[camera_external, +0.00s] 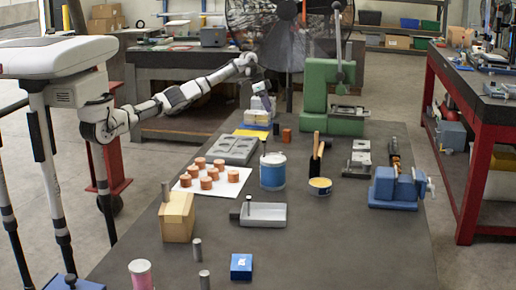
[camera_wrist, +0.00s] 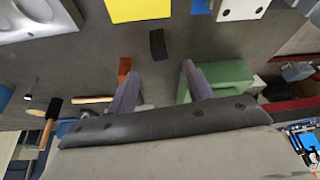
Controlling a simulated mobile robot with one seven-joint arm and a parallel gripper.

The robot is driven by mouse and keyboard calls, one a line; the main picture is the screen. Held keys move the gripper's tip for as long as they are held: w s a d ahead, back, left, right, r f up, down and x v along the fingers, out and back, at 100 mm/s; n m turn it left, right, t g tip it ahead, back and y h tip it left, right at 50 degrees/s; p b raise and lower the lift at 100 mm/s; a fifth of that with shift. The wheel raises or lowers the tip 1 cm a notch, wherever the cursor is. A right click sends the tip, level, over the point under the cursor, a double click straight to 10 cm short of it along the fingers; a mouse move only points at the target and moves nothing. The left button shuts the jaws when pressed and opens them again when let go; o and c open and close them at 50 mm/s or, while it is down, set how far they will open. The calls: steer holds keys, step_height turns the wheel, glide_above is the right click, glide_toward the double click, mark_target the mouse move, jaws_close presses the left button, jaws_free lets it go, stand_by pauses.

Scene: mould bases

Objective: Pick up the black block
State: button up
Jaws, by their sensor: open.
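The black block (camera_wrist: 157,43) is a small dark upright-looking piece on the grey table in the wrist view, in front of my gripper (camera_wrist: 162,84). The two purple-grey fingers are apart with nothing between them. The block lies beyond the fingertips and does not touch them. In the external view a small dark piece (camera_external: 276,128), probably this block, stands at the far end of the table. My gripper (camera_external: 262,112) is above and a little left of it there.
A copper block (camera_external: 286,135) stands close to the dark piece. A yellow piece (camera_external: 250,134) lies left of it, with a grey mould base (camera_external: 232,149) nearer. The green press (camera_external: 322,100) rises on the right. A blue-and-white can (camera_external: 272,172) stands nearer the camera.

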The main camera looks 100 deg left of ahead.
mark_target(276, 123)
steer(key=p+x, duration=0.1)
steer(key=x, duration=0.5)
steer(key=shift+w, duration=0.1)
steer(key=p+x, duration=0.2)
steer(key=x, duration=0.1)
steer(key=shift+w+f+p, duration=0.3)
steer(key=shift+f+p, duration=0.05)
steer(key=shift+p, duration=0.05)
steer(key=shift+w+f, duration=0.2)
steer(key=shift+f, duration=0.45)
steer(key=shift+c, duration=0.3)
jaws_close()
